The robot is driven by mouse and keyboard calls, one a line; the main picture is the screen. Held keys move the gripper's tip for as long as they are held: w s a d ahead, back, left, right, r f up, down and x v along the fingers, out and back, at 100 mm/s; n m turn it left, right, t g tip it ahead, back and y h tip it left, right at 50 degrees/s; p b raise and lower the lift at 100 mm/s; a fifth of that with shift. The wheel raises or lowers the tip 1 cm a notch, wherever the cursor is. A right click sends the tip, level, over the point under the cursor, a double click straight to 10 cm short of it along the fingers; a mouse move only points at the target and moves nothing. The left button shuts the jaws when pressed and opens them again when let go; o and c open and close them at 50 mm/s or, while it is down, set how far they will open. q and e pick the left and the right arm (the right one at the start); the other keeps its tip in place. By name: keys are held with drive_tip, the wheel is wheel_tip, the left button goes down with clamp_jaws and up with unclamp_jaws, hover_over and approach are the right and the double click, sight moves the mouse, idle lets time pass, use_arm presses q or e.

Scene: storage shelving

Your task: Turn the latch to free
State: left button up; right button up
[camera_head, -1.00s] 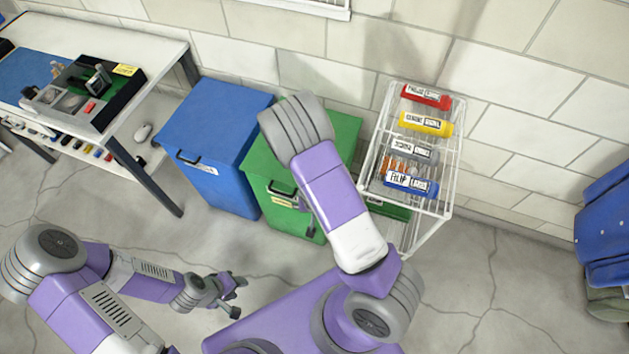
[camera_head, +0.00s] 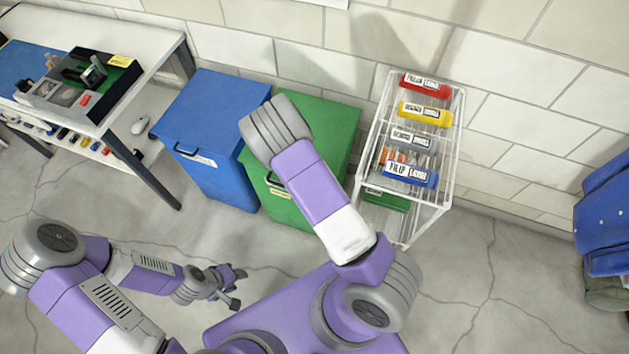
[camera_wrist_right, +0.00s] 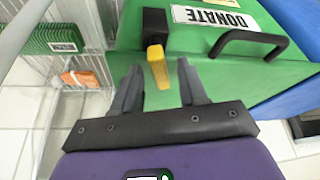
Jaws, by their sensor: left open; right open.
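The latch (camera_wrist_right: 158,67) is a yellow lever on a black block (camera_wrist_right: 155,25) on the green bin (camera_head: 312,120). In the right wrist view it lies just ahead of and between the spread fingers of my right gripper (camera_wrist_right: 160,82). More yellow shows at the right-hand fingertip; I cannot tell whether they touch. My right gripper is open and empty. In the head view it is hidden behind my right arm, and the latch cannot be made out. My left gripper (camera_head: 237,288) is open and empty above the floor, away from the bin.
A black handle (camera_wrist_right: 250,40) and a DONATE label (camera_wrist_right: 215,18) are beside the latch. A blue bin (camera_head: 205,135) stands left of the green one. A wire rack (camera_head: 447,150) with coloured bins stands close on the right. A workbench (camera_head: 150,50) is at the far left.

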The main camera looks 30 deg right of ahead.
clamp_jaws()
